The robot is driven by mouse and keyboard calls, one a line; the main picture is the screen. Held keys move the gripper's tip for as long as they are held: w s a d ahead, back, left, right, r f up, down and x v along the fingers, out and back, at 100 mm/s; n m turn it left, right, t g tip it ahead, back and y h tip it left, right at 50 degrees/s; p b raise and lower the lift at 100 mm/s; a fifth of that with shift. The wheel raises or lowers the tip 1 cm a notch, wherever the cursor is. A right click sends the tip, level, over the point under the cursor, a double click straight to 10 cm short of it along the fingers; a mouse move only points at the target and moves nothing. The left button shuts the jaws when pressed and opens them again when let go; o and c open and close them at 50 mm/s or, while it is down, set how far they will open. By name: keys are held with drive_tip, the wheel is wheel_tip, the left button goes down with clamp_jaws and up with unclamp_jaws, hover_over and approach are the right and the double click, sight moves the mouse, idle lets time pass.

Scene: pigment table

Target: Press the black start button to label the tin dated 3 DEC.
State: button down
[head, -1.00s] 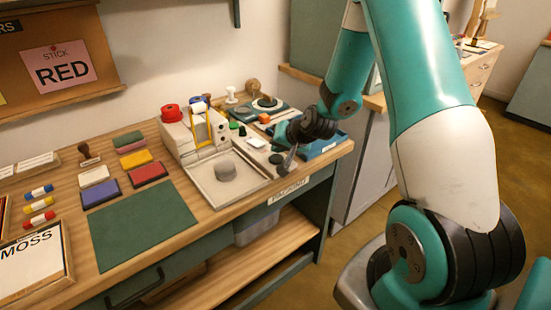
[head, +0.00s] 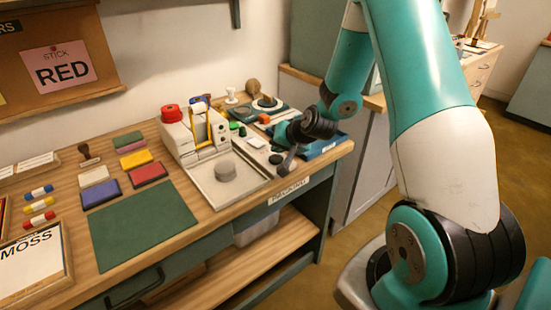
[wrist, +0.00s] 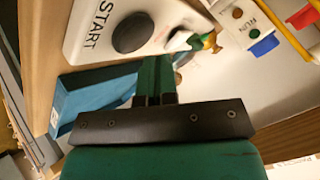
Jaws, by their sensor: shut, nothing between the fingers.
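The dark round start button (wrist: 132,33) sits on a white panel (wrist: 85,12) marked START in the wrist view. My gripper (wrist: 155,80) is shut and empty, its fingertips close below the button. I cannot tell from this view whether they touch it.
A blue tray (head: 325,146) lies just right of my gripper. A green mat (head: 140,225) and coloured pads (head: 148,173) lie left of the machine. Small lamps (wrist: 253,33) by a RUN mark show in the wrist view. The table's front edge is close.

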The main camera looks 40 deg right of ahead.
sight(278, 158)
idle(0.4)
drive_tip(key=shift+f+b, duration=0.4)
drive_tip(key=shift+f+b, duration=0.5)
drive_tip(key=shift+f, duration=0.05)
idle(0.6)
drive_tip(key=shift+r, duration=0.1)
drive_tip(key=shift+r+p, duration=0.75)
drive_tip(key=shift+r, duration=0.1)
wheel_tip(278, 158, up, 5)
drive_tip(key=p, duration=0.4)
drive_tip(key=shift+r, duration=0.1)
idle(0.7)
